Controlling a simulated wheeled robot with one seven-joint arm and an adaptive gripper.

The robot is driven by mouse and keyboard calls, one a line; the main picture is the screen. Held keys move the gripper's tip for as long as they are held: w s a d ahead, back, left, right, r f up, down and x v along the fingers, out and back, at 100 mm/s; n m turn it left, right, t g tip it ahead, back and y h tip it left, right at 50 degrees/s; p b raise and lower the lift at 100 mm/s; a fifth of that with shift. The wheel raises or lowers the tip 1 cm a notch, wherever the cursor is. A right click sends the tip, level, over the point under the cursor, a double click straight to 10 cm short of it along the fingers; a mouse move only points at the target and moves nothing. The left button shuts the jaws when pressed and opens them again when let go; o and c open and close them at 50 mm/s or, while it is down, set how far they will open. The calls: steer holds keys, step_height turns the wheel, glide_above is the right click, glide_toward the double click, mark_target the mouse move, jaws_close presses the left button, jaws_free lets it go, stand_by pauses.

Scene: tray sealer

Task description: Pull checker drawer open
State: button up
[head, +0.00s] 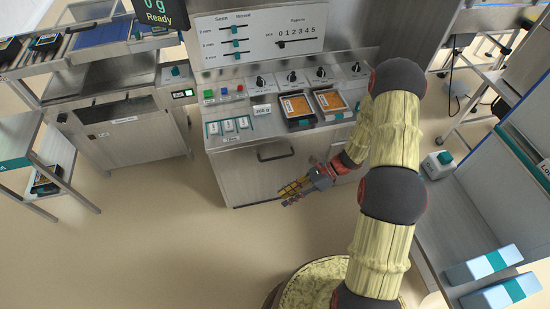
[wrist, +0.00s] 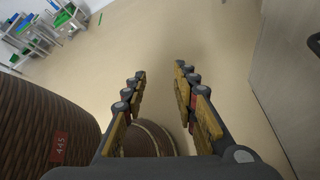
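A dark bar handle (head: 275,155) is on the steel front of the middle console (head: 235,180), below its sloped panel. That front looks closed, but I cannot read a label that names it the checker drawer. My gripper (head: 287,194) is in front of the console, low and right of the handle, apart from it, with its fingers pointing left. In the wrist view the two fingers of my gripper (wrist: 160,72) are spread apart with nothing between them.
Two filled trays (head: 297,106) (head: 329,101) sit on the console top beside a row of knobs. A steel machine (head: 130,140) stands at the left and a side bench (head: 447,220) at the right. The floor (head: 160,240) in front of the console is clear.

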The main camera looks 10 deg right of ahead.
steer(key=w+f+m+t+y, duration=0.2)
steer(key=w+f+m+t, duration=0.2)
steer(key=f+m, duration=0.4)
steer(key=m+t+h, duration=0.2)
steer(key=m+t, duration=0.6)
steer(key=m, duration=0.6)
glide_toward(275, 158)
step_height(275, 158, down, 2)
steer(key=w+a, duration=0.1)
steer(key=a, duration=0.1)
steer(key=w+a+m, duration=0.1)
steer(key=w+a, duration=0.1)
steer(key=w, duration=0.1)
steer(key=w+a+m+b, duration=0.1)
steer(key=w+a, duration=0.2)
steer(key=shift+a+f+m+t, duration=0.1)
steer(key=shift+f+m+t, duration=0.1)
steer(key=shift+m+t, duration=0.15)
steer(key=shift+c, duration=1)
jaws_close()
